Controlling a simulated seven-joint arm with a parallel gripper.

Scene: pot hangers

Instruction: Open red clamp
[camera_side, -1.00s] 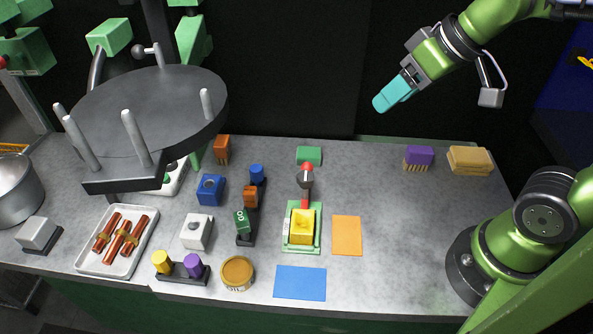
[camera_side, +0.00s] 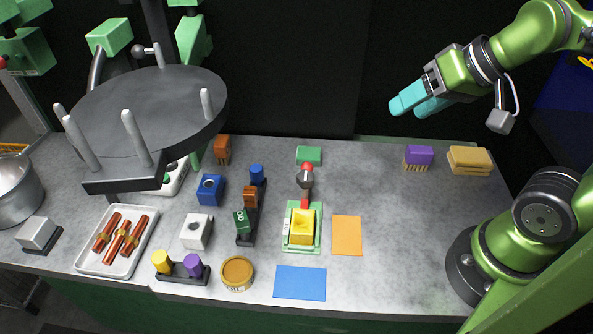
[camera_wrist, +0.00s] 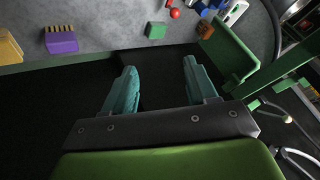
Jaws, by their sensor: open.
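The red clamp (camera_side: 306,188) stands on the table, with a red ball-tipped handle upright at the back of a green base plate (camera_side: 290,242). A yellow block (camera_side: 302,227) sits on that base in front of the handle. My gripper (camera_side: 420,106) is high above the back right of the table, well apart from the clamp. Its two teal fingers are spread and empty, also in the wrist view (camera_wrist: 163,92).
A green block (camera_side: 309,155) lies behind the clamp. An orange pad (camera_side: 347,235) and a blue pad (camera_side: 300,283) lie beside and in front of it. A purple brush (camera_side: 418,157) and yellow sponges (camera_side: 469,160) sit at the back right. A dark pronged rack (camera_side: 150,110) overhangs the left.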

